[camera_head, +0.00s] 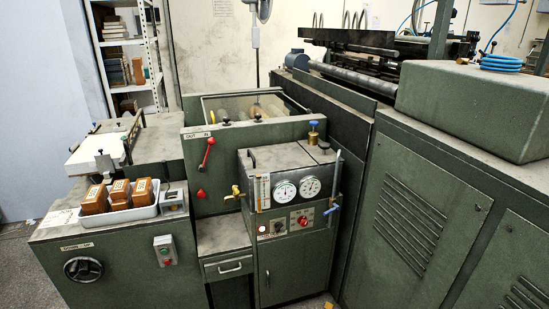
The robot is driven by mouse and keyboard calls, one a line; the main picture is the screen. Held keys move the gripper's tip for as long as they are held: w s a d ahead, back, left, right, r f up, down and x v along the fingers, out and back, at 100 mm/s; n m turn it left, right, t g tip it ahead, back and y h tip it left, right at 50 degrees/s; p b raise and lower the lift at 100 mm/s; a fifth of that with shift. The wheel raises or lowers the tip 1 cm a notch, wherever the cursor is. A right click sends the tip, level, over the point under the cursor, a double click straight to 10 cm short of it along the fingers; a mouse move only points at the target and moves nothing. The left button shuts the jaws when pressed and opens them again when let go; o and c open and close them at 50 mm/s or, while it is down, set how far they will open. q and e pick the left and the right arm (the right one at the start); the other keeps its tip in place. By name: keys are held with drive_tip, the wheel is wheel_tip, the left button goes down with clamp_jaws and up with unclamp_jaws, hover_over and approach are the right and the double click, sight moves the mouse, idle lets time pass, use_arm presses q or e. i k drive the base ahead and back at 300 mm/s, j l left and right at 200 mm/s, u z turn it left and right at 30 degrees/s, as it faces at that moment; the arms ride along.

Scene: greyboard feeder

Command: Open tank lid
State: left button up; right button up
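A green box-shaped unit (300,232) with gauges stands in the middle; it looks like the tank. Its flat grey-brown top, which looks like the lid (282,156), lies level and appears shut. A small black handle (252,159) stands at the left end of that top. A seam and a dark knob (323,147) show toward its right end. A brass fitting with a blue cap (313,132) rises at the back right. Neither of my grippers is in view.
Two round gauges (285,192) and a brass tap (234,192) are on the tank's front and left side. A red lever (207,154) sits on the panel behind. A white tray (147,212) with orange-brown blocks stands left. Large green cabinets (440,200) close off the right.

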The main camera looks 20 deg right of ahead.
sight(280, 157)
drive_tip(key=i+l+z, duration=0.35)
drive_tip(key=i+z, duration=0.3)
drive_tip(key=i, duration=0.25)
